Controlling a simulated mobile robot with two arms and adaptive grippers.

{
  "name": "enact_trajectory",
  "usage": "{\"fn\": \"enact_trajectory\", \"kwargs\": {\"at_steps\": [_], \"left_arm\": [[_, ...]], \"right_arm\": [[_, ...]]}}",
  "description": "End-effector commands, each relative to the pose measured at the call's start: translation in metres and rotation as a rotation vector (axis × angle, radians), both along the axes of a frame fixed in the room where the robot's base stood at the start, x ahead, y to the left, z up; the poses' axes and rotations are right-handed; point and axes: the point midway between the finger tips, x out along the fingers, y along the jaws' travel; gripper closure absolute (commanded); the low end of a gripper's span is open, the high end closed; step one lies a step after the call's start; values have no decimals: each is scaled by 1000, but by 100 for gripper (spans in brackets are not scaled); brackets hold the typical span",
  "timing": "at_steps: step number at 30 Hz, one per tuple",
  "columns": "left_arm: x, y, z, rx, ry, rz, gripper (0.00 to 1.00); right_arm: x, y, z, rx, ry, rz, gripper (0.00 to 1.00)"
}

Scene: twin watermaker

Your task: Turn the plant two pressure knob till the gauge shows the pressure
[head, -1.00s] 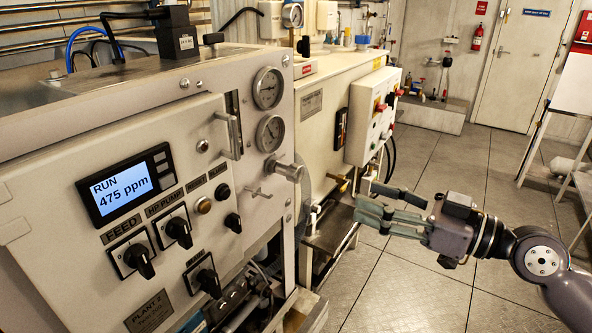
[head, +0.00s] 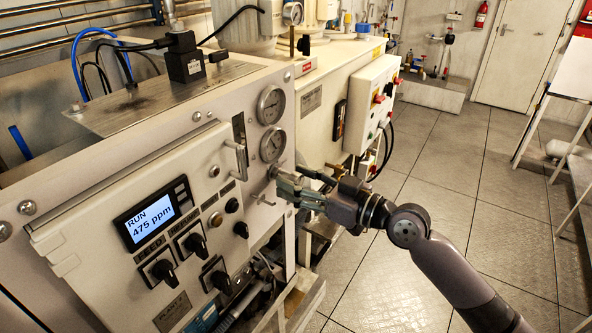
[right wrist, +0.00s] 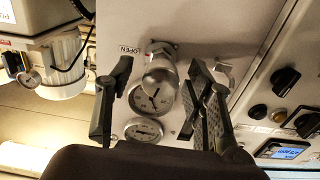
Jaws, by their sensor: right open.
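The plant two panel (head: 120,195) fills the left of the head view, with its name plate (head: 172,312) at the bottom. The metal pressure knob (right wrist: 158,80) shows in the right wrist view, below an OPEN label (right wrist: 129,50). My right gripper (head: 283,183) is open at the knob, its fingers on either side of it; contact cannot be told. My left gripper is not in view.
A lit display (head: 150,218) reads RUN, 475 ppm. Several black switches (head: 163,271) and a small metal lever (head: 263,199) are left of the gripper. A white control box (head: 372,105) stands behind. Tiled floor (head: 450,200) is open at right.

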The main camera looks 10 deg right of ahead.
Motion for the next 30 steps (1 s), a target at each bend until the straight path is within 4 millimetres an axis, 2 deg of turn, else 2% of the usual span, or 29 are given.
{"fn": "enact_trajectory", "kwargs": {"at_steps": [11, 30], "left_arm": [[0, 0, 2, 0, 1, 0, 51], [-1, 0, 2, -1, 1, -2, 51]], "right_arm": [[4, 5, -1, -1, 0, 0, 51], [4, 4, 0, -1, -1, 0, 93]]}}
